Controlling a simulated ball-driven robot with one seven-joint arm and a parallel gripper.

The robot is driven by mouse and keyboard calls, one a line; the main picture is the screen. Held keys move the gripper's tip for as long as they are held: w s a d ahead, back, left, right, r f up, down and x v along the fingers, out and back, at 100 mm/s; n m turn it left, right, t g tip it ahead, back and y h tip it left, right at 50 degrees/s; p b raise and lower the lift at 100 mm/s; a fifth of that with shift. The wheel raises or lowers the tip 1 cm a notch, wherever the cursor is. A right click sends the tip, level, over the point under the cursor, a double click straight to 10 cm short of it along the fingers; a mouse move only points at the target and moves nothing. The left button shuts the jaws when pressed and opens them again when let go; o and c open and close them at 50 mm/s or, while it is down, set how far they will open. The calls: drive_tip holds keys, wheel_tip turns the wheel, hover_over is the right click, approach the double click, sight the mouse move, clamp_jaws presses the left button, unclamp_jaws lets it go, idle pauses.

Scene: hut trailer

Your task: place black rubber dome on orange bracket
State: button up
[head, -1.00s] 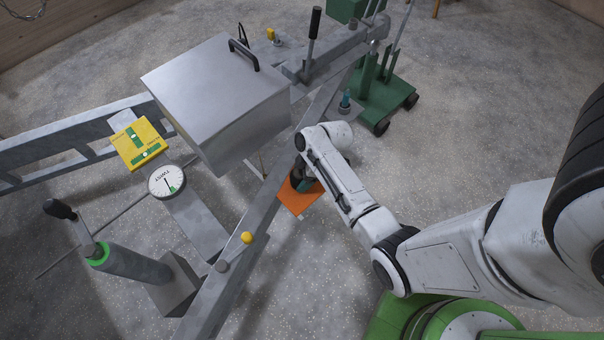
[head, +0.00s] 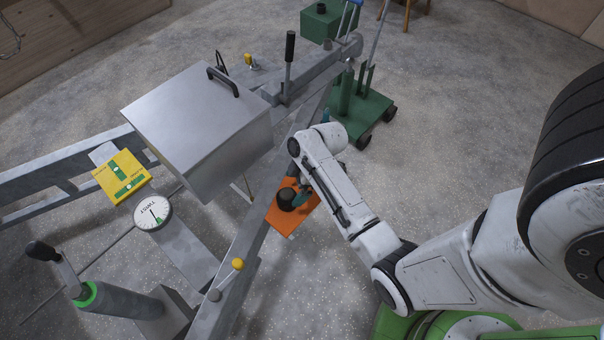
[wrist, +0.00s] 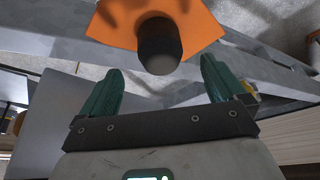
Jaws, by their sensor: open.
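The black rubber dome (head: 287,199) stands on the orange bracket (head: 279,220), a flat plate at the side of the grey metal beam, in the middle of the head view. In the wrist view the dome (wrist: 160,47) sits against the orange bracket (wrist: 205,28) at the top. My gripper (wrist: 163,66) has teal fingers spread wide, with the dome in front of and between the tips, and a gap on each side. In the head view my gripper is partly hidden behind my arm, just right of the dome.
A large grey metal box (head: 200,130) with a black handle stands left of the bracket. A yellow level (head: 122,177), a round dial (head: 153,213) and a crank handle (head: 45,252) are further left. A green wheeled jack (head: 360,112) is behind. Speckled floor to the right is open.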

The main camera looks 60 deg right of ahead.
drive_tip(key=s+a+r+m+g+h, duration=0.2)
drive_tip(key=s+a+r+m, duration=0.5)
drive_tip(key=s+a+r, duration=0.3)
drive_tip(key=s+a, duration=0.2)
drive_tip(key=a, duration=0.1)
drive_tip(key=shift+s+r+m+g+h, duration=0.2)
drive_tip(key=shift+m+g+h, duration=0.1)
drive_tip(key=shift+m+h, duration=0.1)
drive_tip(key=shift+a, duration=0.1)
drive_tip(key=shift+c, duration=0.2)
